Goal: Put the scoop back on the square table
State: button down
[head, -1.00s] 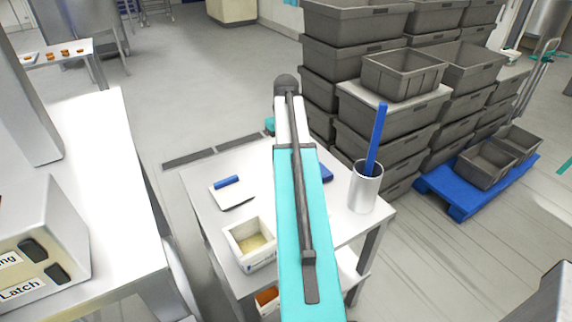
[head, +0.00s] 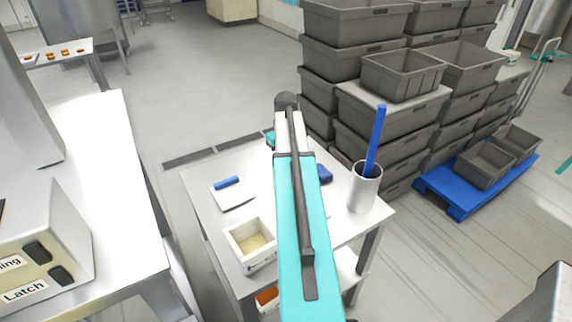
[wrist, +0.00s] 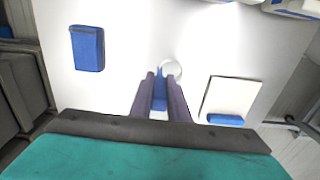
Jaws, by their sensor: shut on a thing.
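The square table (head: 205,180) is white and stands in the middle of the head view, under my arm. My gripper (wrist: 159,76) shows in the wrist view, pointing down at the tabletop. It is shut on the blue handle of the scoop (wrist: 159,101). The scoop's pale round bowl shows just beyond the fingertips, over the white table surface. I cannot tell whether the bowl touches the table. In the head view my arm hides the gripper and the scoop.
On the table are a white scraper with a blue grip (head: 234,197), a square tub with yellowish contents (head: 238,252), a blue block (head: 325,174) and a metal cup (head: 364,192) holding a blue stick. Stacked grey crates (head: 385,130) stand behind. A metal bench (head: 110,200) is at left.

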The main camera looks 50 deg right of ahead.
jog(key=shift+f, duration=0.25)
jog(key=shift+f, duration=0.1)
jog(key=c, duration=1.7)
grip_release()
jog(key=shift+r, duration=0.2)
jog(key=shift+r+b, duration=1.2)
jog(key=shift+r, duration=4.7)
jog(key=shift+r, duration=0.1)
